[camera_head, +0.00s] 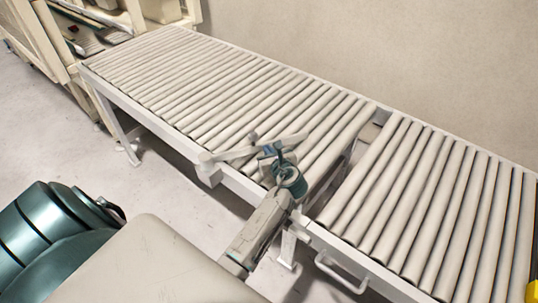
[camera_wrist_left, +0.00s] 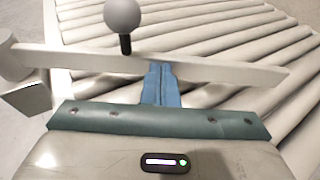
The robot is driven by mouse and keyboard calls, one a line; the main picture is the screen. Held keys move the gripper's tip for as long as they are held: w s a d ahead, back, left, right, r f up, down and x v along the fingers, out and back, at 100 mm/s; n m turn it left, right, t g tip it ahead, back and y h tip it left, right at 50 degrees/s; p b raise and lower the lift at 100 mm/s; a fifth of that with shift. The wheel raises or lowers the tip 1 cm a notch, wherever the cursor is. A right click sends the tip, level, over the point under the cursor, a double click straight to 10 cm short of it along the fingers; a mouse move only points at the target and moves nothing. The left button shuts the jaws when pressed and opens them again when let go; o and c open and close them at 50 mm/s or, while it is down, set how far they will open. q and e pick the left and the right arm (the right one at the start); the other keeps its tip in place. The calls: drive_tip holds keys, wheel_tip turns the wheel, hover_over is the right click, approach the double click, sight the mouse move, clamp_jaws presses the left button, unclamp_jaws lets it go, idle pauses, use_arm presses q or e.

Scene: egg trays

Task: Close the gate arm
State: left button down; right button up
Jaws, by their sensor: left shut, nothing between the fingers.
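The gate arm (camera_head: 236,153) is a pale bar that reaches from a pivot block (camera_head: 208,172) on the conveyor's near rail out over the rollers. In the left wrist view the gate arm (camera_wrist_left: 90,61) crosses the picture, with a grey ball knob (camera_wrist_left: 122,15) on a dark stem on its far side. My left gripper (camera_head: 268,151) is at the near side of the bar, around its middle. Its blue fingers (camera_wrist_left: 160,70) are shut and empty, with the tips close against the bar; I cannot tell if they touch. My right gripper is not in view.
The roller conveyor (camera_head: 165,123) runs from upper left to lower right, with a gap (camera_head: 350,160) between its two sections. A handle (camera_head: 340,277) sticks out from the right section's near side. Shelves (camera_head: 55,45) stand at upper left. Bare floor (camera_head: 85,160) lies in front.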

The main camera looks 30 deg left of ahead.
use_arm(q)
drive_tip(key=w+a+n+g+y, duration=0.1)
drive_tip(key=w+a, duration=0.1)
drive_tip(key=w+a+n+g, duration=0.1)
drive_tip(key=a+n+g, duration=0.1)
drive_tip(key=shift+w+a+y, duration=0.2)
drive_tip(key=shift+w+y, duration=0.15)
drive_tip(key=shift+y, duration=0.05)
drive_tip(key=a+g, duration=0.1)
drive_tip(key=w+a+n, duration=0.1)
drive_tip(key=a, duration=0.1)
drive_tip(key=w+a+g, duration=0.1)
drive_tip(key=a, duration=0.1)
drive_tip(key=shift+a+r+n+g+y, duration=0.1)
drive_tip(key=shift+n+g+y, duration=0.2)
drive_tip(key=shift+n, duration=0.1)
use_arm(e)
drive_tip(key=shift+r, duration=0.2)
use_arm(q)
drive_tip(key=shift+w+a+r, duration=0.1)
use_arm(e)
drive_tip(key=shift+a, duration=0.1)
use_arm(q)
drive_tip(key=shift+p, duration=0.35)
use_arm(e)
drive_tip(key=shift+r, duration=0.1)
